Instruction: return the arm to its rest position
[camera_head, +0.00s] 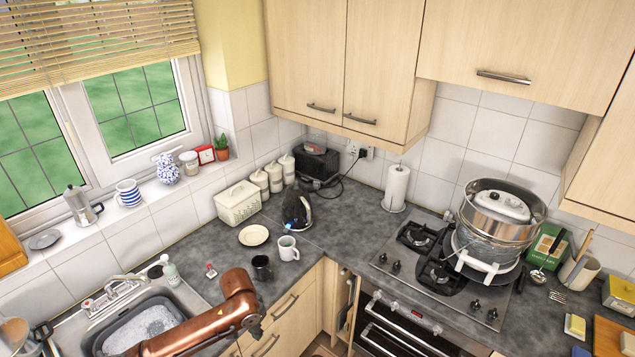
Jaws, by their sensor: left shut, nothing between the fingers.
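My left arm, copper-coloured, comes in from the bottom left across the front of the sink (97,327). It reaches past the sink's right side to the counter's front edge. My left gripper (256,328) is the small dark part at the arm's far end, in front of the drawers below the counter. It is shut and holds nothing. Its fingers are small and partly hidden by the arm. My right gripper is out of view.
A dark mug (262,268) and a white mug (288,248) stand on the counter just behind my left arm. A tap (118,288) and a soap bottle (170,271) stand behind the sink. A grey basin (140,322) with suds sits in it. The hob (440,268) holds stacked pots.

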